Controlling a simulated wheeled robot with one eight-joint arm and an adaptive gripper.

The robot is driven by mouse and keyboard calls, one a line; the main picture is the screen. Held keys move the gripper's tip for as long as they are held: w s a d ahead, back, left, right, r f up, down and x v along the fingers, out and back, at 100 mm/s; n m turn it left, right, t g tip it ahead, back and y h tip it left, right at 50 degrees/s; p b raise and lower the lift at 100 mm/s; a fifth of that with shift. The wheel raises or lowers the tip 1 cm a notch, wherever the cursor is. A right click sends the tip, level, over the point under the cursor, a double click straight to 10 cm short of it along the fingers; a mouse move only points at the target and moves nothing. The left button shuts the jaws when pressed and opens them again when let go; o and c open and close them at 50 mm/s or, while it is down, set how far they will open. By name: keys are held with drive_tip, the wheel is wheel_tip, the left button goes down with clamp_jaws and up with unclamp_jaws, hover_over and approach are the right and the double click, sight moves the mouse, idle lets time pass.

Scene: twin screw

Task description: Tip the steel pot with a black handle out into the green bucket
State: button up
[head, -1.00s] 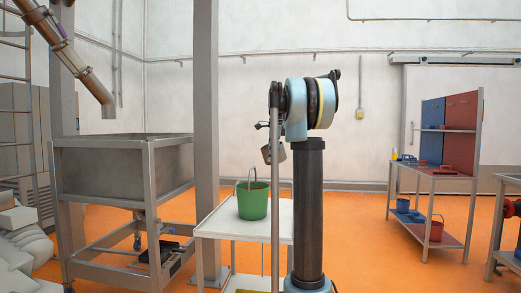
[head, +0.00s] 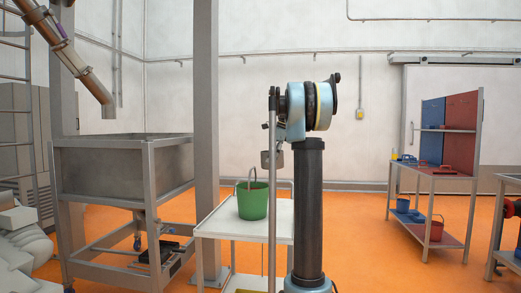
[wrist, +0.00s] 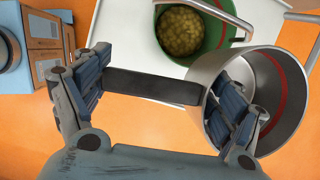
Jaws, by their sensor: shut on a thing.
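The steel pot (wrist: 280,75) is at the right of the wrist view, with a red band inside; the part of its inside that shows looks bare. Its black handle (wrist: 150,86) lies between the fingers of my gripper (wrist: 160,92), which is shut on it. The right finger covers part of the pot. The green bucket (wrist: 215,35) is just beyond the pot, with yellowish lumps in it. In the head view the pot (head: 280,160) hangs above and right of the bucket (head: 252,205), partly hidden by a thin pole of mine.
The bucket stands on a white cart (head: 215,225), its handle raised. A grey post (head: 206,130) and a steel tank (head: 105,175) are to the left. A shelf bench (head: 435,170) is at the right. In the wrist view, boxes (wrist: 45,35) show at upper left.

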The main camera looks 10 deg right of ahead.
drive_tip(key=shift+f+y, duration=0.2)
drive_tip(key=shift+y, duration=0.1)
drive_tip(key=shift+r, duration=0.1)
drive_tip(key=shift+r, duration=1.45)
